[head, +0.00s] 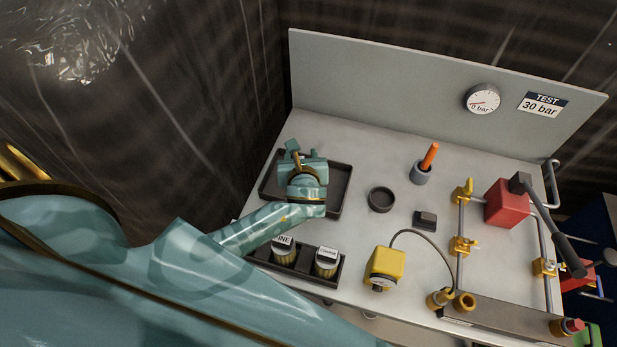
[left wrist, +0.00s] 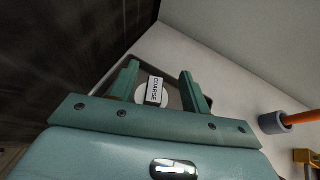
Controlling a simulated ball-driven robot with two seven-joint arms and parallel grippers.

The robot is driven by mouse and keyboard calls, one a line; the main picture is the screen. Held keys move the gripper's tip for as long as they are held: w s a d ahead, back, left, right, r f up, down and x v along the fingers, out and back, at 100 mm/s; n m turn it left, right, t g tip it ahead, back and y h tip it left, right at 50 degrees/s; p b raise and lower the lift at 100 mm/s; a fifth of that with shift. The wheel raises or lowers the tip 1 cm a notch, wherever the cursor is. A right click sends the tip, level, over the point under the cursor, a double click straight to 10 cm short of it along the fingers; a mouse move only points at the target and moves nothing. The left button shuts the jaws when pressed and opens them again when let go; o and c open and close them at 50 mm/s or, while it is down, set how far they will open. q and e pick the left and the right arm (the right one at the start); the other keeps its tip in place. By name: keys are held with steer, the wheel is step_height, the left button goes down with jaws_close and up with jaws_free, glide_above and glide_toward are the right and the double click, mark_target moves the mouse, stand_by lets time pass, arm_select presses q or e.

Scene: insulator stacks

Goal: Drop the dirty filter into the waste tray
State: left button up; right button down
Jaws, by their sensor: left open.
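The waste tray (head: 339,196) is a shallow black tray at the back left of the bench. My left gripper (head: 306,160) is above it and hides much of its inside. In the left wrist view, my left gripper (left wrist: 158,72) has its two fingers spread. A filter (left wrist: 153,91) with a pale round top and a label that seems to read COARSE shows between the fingers, with a gap on each side. It seems to be in the dark tray (left wrist: 174,96); the head view hides it. I cannot tell how dirty it is. My right gripper is not in view.
A black rack with two labelled filters (head: 284,250) (head: 327,262) stands at the front left. A black ring (head: 381,199), a grey cup with an orange tool (head: 421,172), a dark block (head: 425,220) and a yellow device (head: 385,267) are farther right. Pipes and a red block (head: 507,203) fill the right side.

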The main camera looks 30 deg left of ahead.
arm_select(q)
steer(key=p+v, duration=0.2)
steer(key=v, duration=1.3)
steer(key=shift+s, duration=0.25)
steer(key=shift+d, duration=0.2)
